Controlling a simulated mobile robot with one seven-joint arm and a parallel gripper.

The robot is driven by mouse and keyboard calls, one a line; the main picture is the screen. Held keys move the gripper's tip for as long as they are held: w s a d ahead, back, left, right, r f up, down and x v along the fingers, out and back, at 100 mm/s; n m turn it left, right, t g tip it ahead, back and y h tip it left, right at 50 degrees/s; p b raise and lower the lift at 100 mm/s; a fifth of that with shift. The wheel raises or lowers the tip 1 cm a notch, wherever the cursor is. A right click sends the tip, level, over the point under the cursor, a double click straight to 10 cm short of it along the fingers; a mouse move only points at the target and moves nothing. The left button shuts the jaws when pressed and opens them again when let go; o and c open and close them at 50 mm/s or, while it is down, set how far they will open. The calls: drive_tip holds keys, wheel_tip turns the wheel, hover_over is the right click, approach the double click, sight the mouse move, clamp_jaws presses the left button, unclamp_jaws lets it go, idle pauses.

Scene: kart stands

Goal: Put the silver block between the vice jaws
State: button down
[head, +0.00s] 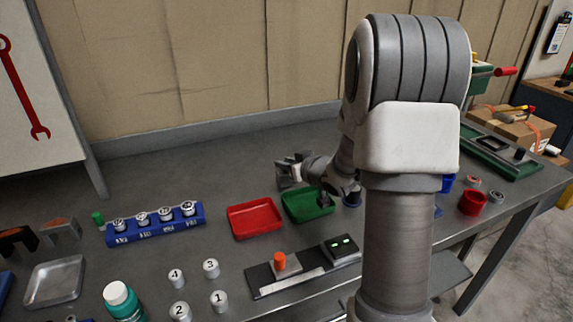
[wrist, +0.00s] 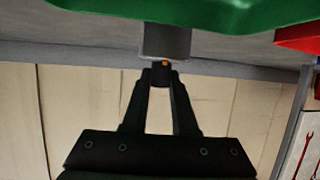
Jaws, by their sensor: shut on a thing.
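My gripper (wrist: 160,72) is shut on a plain grey block, the silver block (wrist: 165,40), which shows just beyond the fingertips in the wrist view. In the head view my gripper (head: 290,172) is above the bench by the back edge of the green tray (head: 299,211); the block cannot be clearly told apart there. A green body with a red handle, seemingly the vice (head: 481,84), stands at the back right, partly hidden by my arm. Its jaws cannot be made out. My gripper is well to the left of it.
A red tray (head: 254,219) lies left of the green one. A blue rack (head: 154,227) of silver parts stands further left. Several numbered cylinders (head: 211,268) stand in front, beside a dark fixture (head: 303,272) with an orange knob. A red cup (head: 473,203) is at right.

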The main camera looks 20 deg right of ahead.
drive_tip(key=shift+f, duration=0.1)
drive_tip(key=c, duration=0.7)
unclamp_jaws()
